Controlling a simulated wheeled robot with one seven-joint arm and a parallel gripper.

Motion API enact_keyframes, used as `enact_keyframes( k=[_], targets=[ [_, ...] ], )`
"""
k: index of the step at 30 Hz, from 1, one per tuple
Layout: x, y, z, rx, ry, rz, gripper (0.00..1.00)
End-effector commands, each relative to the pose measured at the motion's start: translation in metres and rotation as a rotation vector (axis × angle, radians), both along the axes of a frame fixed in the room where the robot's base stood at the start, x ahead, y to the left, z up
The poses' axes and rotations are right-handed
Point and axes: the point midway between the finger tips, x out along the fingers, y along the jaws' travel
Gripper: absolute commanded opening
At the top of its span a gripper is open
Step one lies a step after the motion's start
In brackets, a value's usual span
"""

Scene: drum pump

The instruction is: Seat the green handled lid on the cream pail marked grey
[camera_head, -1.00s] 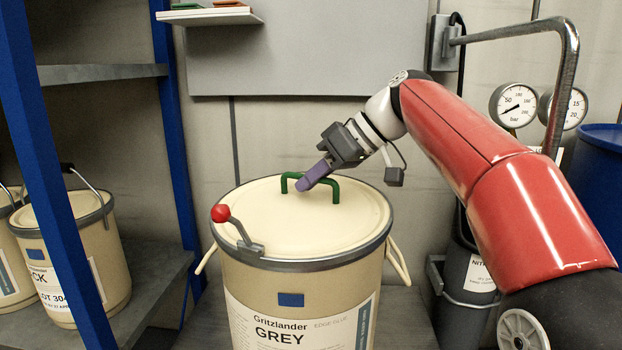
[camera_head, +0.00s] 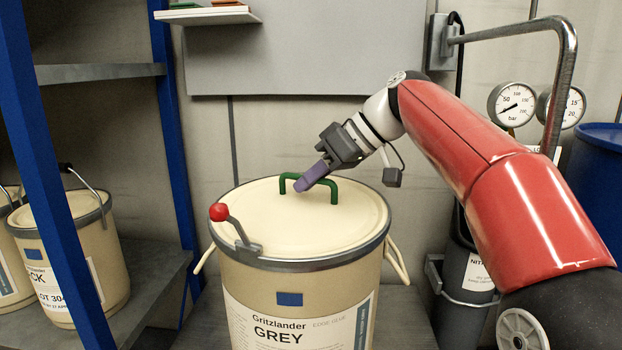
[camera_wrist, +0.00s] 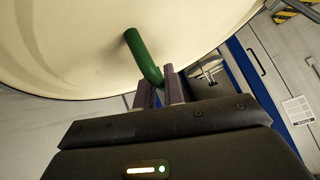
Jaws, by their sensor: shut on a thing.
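The cream lid (camera_head: 270,222) with a green handle (camera_head: 292,178) lies on top of the cream pail (camera_head: 290,322) marked "Gritzlander GREY", inside its grey rim. From this view it looks level. My gripper (camera_head: 304,184) reaches in from the upper right, its purple fingers shut on the green handle. In the wrist view the green handle (camera_wrist: 140,52) runs between the two fingers (camera_wrist: 160,88), with the cream lid (camera_wrist: 70,45) behind it. Whether the lid is fully down all round cannot be told. A lever with a red knob (camera_head: 218,212) stands up at the rim's front left.
Blue shelving (camera_head: 50,190) with other pails (camera_head: 75,255) stands at left. A grey bent pipe (camera_head: 566,90), two gauges (camera_head: 512,104) and a blue drum (camera_head: 602,165) are at right. A small wall shelf (camera_head: 208,16) hangs at the back.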

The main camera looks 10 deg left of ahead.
Motion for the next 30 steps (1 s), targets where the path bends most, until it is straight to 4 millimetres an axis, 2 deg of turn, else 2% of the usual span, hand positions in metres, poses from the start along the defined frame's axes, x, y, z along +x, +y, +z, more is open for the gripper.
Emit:
enact_keyframes(
  k=[9,10,12,20,30],
  targets=[
    [0.0,0.0,-0.007,0.0,-0.001,0.001,0.0],
    [0.0,0.0,-0.007,0.0,-0.001,0.001,0.12],
    [0.0,0.0,-0.006,0.0,-0.001,0.001,0.2],
    [0.0,0.0,-0.007,-0.002,0.001,0.001,0.2],
    [-0.001,-0.018,0.012,0.0,0.0,-0.001,0.2]
  ],
)
